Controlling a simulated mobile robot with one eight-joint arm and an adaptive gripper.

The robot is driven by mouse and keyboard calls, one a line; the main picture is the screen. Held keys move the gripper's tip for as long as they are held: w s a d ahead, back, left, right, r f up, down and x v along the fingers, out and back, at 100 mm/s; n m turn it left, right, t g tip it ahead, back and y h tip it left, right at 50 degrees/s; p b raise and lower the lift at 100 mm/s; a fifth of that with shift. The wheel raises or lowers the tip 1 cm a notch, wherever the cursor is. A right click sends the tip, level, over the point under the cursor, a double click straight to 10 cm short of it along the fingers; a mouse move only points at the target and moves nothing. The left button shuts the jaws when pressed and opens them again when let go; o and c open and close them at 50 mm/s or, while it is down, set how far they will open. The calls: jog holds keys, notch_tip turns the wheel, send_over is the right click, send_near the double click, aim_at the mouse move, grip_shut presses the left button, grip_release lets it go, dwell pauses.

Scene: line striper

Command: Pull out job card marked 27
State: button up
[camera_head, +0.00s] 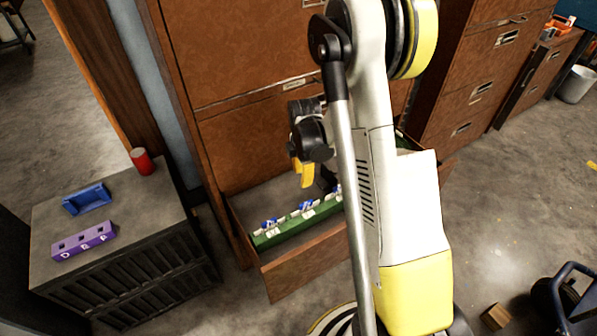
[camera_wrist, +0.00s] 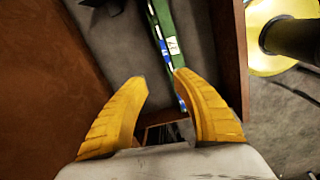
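A green rack (camera_head: 297,226) lies in an open bottom drawer (camera_head: 306,262) of a brown cabinet. Several white cards with blue parts (camera_head: 306,206) stand along the rack, but no number on them is readable, so I cannot tell which is 27. My gripper (camera_head: 303,182) is above the drawer, over its back part, with its yellow fingers pointing down. In the wrist view, my gripper (camera_wrist: 160,78) is open with nothing between its fingers. The green rack (camera_wrist: 162,22) runs past the right fingertip, with a white and blue card (camera_wrist: 173,46) on it. My arm hides the rack's right end.
A dark low cabinet (camera_head: 140,256) at left holds a red cup (camera_head: 142,161), a blue tray (camera_head: 87,199) and a purple block with square holes (camera_head: 84,241). More brown drawers (camera_head: 476,85) stand at right. A small wooden block (camera_head: 495,316) lies on the floor.

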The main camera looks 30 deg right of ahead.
jog(key=n, duration=0.2)
send_over(306, 202)
jog(key=shift+g, duration=0.3)
notch_tip(306, 202, down, 6)
jog(key=shift+r, duration=0.2)
jog(key=shift+f+b, duration=3)
jog(key=shift+f, duration=1.9)
grip_shut()
